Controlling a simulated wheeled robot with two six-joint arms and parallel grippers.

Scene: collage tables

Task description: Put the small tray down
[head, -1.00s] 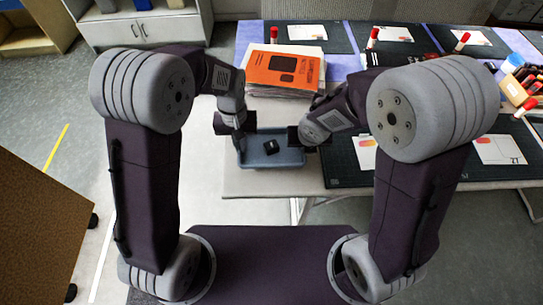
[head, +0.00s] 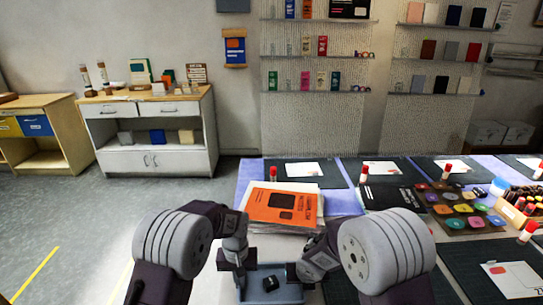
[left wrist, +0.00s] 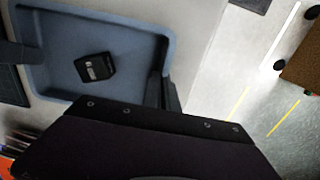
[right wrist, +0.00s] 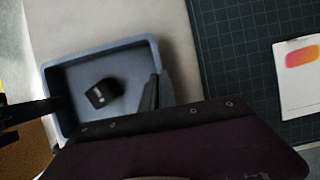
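The small tray (head: 256,292) is a shallow blue-grey tray at the bottom of the head view, between my two hands. It also shows in the left wrist view (left wrist: 120,35) and the right wrist view (right wrist: 125,57). A small black block (head: 270,283) lies inside it. My left gripper (head: 239,278) is at the tray's left end, its fingers (left wrist: 163,92) closed on the rim. My right gripper (head: 296,274) is at the right end, its fingers (right wrist: 155,90) closed on the rim there. The tray looks level over the pale tabletop; I cannot tell whether it touches.
A stack of papers with an orange cover (head: 283,205) lies just behind the tray. A dark cutting mat (head: 490,268) is on the right, beside a rack of coloured pads (head: 462,208). A white cabinet (head: 150,135) stands at the back left.

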